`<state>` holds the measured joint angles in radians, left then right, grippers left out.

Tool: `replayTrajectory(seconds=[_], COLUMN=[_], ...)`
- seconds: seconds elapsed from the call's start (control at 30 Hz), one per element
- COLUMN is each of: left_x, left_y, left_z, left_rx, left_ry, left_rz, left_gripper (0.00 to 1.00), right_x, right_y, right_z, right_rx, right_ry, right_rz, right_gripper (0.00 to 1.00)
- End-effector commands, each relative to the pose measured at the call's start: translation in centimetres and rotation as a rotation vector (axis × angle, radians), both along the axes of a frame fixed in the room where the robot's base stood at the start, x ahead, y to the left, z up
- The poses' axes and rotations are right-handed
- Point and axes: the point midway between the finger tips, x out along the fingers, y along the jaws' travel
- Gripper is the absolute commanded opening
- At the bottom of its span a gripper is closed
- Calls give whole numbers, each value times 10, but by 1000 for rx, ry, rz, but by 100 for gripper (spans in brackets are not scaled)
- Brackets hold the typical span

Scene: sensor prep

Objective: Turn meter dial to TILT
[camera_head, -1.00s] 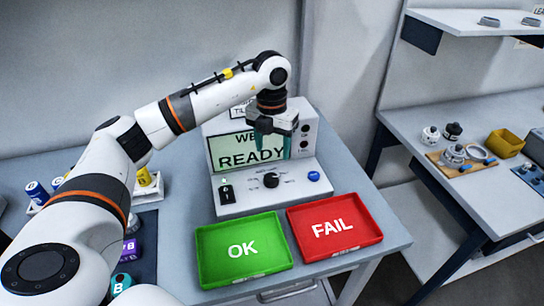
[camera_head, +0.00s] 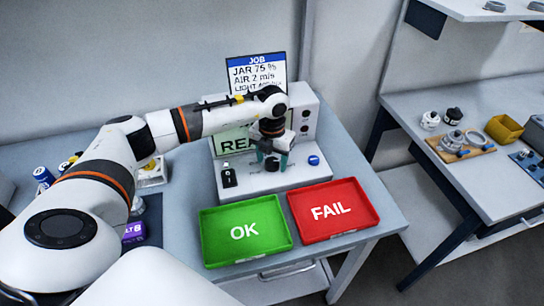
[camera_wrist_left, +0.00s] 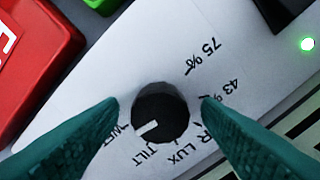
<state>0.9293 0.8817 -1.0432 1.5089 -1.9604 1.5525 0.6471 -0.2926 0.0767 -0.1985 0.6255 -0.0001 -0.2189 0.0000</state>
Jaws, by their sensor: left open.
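The meter (camera_head: 300,178) is a white console on the bench with a partly hidden screen. Its round black dial (camera_wrist_left: 160,112) has a white pointer mark aimed down-left in the left wrist view, between the WET and TILT labels and close to the start of TILT (camera_wrist_left: 150,153). The dial (camera_head: 271,164) is partly hidden in the head view. My left gripper (camera_head: 273,159) points down over it. In the left wrist view, its green fingers (camera_wrist_left: 162,106) are open, one on each side of the dial with visible gaps. My right gripper is not in view.
A green OK tray (camera_head: 205,240) and a red FAIL tray (camera_head: 365,205) lie in front of the meter. A black switch (camera_head: 228,177) and a blue button (camera_head: 314,160) flank the dial. A JOB card (camera_head: 257,70) stands behind. A side bench is at right.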

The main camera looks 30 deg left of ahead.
Motion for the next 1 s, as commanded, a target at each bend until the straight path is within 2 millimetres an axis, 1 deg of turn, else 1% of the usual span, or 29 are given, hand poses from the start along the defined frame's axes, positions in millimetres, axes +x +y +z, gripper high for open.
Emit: replayTrajectory(seconds=[0.1,0.23,0.27,0.5,0.53,0.77,1.0], left_x=[0,0,0,0,0,0,1], left_y=[0,0,0,0,0,0,0], left_z=[-1,-1,-1,-1,-1,-1,-1], left_rx=[0,0,0,0,0,0,-1], left_ry=[-1,-1,-1,-1,-1,-1,-2], left_rz=[0,0,0,0,0,22,136], left_gripper=[59,59,57,18,14,14,14], right_x=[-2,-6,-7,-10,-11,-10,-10], right_y=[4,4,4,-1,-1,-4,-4], right_z=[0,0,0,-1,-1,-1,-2], right_rx=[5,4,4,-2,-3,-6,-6], right_ry=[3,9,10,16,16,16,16], right_rz=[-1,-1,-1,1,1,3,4], right_gripper=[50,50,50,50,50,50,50])
